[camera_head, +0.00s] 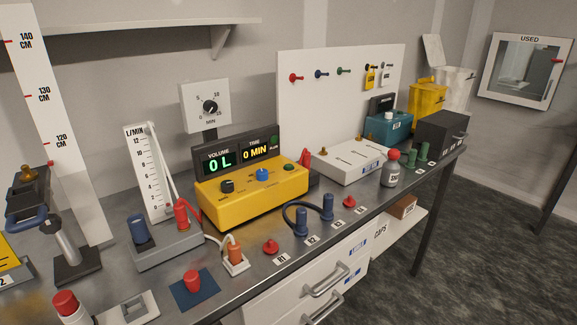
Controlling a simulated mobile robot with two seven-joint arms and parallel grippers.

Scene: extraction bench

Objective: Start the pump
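A yellow console (250,204) stands on the middle of the bench; I take it as the pump unit. Its display (238,155) reads VOLUME 0 L and TIME 0 MIN. Its sloping top carries a black knob (227,186), a blue knob (263,175) and a green button (289,167). The small lettering beside them is too fine to read. A round lamp or button (274,142) sits at the display's right end. Neither of my grippers is in view.
A flow gauge (148,175) on a grey base stands left of the console. A white cable leads to an orange plug (235,250) in front. Blue connectors (302,221) joined by a hose stand at the front edge. A white box (349,160) and a bottle (390,170) stand right.

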